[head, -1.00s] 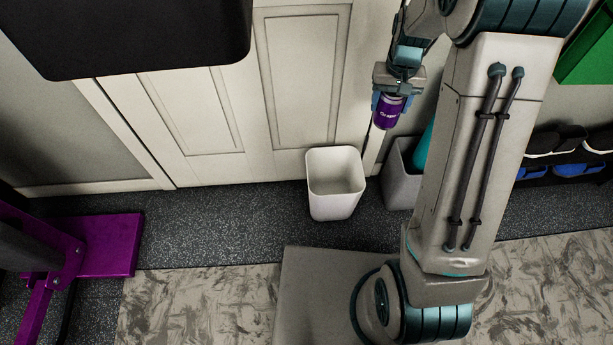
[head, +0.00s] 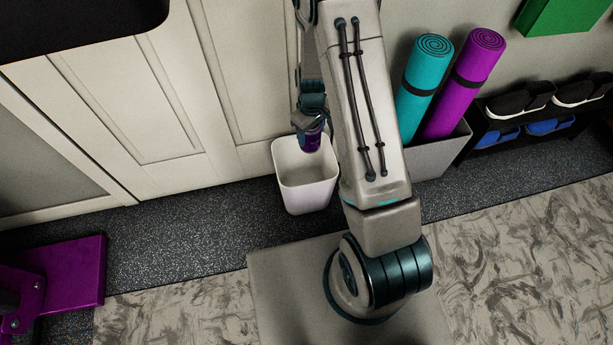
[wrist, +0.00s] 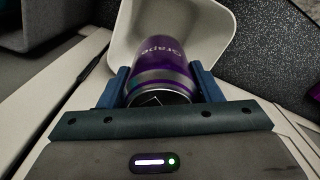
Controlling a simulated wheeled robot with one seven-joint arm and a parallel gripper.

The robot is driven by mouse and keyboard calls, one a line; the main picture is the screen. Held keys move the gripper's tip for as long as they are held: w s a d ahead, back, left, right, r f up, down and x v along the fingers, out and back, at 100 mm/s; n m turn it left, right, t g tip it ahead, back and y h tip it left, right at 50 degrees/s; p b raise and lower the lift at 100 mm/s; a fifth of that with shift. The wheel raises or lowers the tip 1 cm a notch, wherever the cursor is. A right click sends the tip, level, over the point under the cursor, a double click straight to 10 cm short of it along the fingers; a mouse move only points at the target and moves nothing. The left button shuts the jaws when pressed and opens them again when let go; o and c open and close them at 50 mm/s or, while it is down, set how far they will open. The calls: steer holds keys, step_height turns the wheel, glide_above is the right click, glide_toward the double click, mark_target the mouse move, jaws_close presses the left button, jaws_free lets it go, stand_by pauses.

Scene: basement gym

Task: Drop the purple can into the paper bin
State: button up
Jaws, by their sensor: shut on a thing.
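The purple can (head: 311,140) is held in my gripper (head: 311,125), over the white paper bin (head: 308,197). In the head view the can overlaps the bin's opening near its back right side. In the wrist view the can (wrist: 172,55) lies between the two blue fingers of my gripper (wrist: 165,88), with the word "Grape" on its side. The bin (wrist: 133,40) shows beyond the can there, its opening around the can's far end. I cannot tell whether the can's lower end is below the rim.
A grey box (head: 440,158) holding teal (head: 424,75) and purple (head: 468,80) rolled mats stands right of my arm. A low shoe rack (head: 490,130) is farther right. A white door (head: 120,90) is behind the bin. Purple gym equipment (head: 75,270) is at left.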

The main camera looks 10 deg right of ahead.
steer(key=shift+f+b, duration=2.15)
steer(key=shift+f, duration=0.95)
steer(key=o, duration=1)
steer(key=shift+r, duration=0.1)
step_height(320, 180, up, 14)
steer(key=p, duration=0.5)
steer(key=shift+p, duration=0.3)
